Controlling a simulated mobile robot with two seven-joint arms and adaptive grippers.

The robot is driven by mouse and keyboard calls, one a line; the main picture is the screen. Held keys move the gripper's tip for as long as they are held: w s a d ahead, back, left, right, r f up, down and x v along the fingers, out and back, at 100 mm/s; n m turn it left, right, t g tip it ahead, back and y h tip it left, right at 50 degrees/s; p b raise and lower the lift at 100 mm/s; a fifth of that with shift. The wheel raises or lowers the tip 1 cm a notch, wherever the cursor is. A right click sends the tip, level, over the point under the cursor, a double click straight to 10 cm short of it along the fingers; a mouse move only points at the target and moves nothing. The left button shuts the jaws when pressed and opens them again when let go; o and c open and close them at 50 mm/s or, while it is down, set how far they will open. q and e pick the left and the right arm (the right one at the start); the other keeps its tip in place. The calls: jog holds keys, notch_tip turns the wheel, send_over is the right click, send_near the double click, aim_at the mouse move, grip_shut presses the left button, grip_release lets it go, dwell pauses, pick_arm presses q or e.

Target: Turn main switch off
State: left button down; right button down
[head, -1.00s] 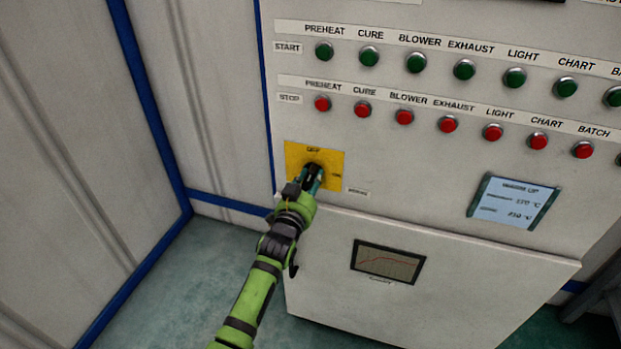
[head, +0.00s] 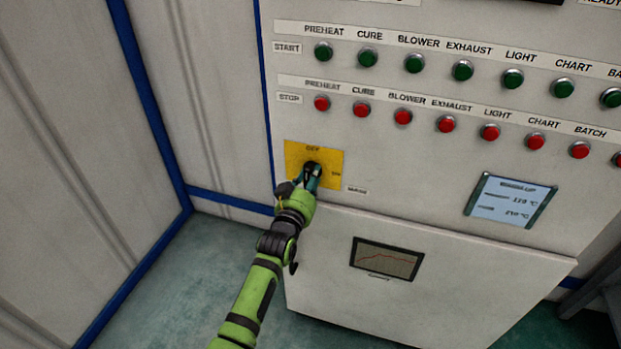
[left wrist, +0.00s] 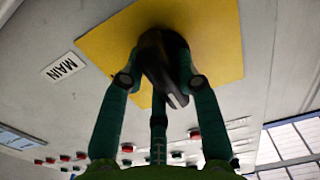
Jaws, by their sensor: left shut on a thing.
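The main switch is a black rotary knob (head: 313,168) on a yellow plate (head: 298,154) at the lower left of the control panel. The plate carries an OFF label at its top and an ON label at its right. In the left wrist view the knob (left wrist: 160,62) shows a pale mark at its near end, and the yellow plate (left wrist: 218,30) lies behind it. My left gripper (head: 311,178) is shut on the knob; the wrist view shows its fingers (left wrist: 160,80) on both sides of it. In the head view the gripper partly hides the knob. My right gripper is not in view.
Green START buttons (head: 414,63) and red STOP buttons (head: 403,117) run in rows above the switch. A lit display (head: 511,201) is at right and a chart window (head: 387,259) below. The green floor (head: 190,285) at the lower left is clear.

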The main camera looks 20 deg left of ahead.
pick_arm(q)
jog(key=c, duration=0.9)
grip_release()
jog(key=s, duration=1.2)
jog(key=shift+a, duration=0.2)
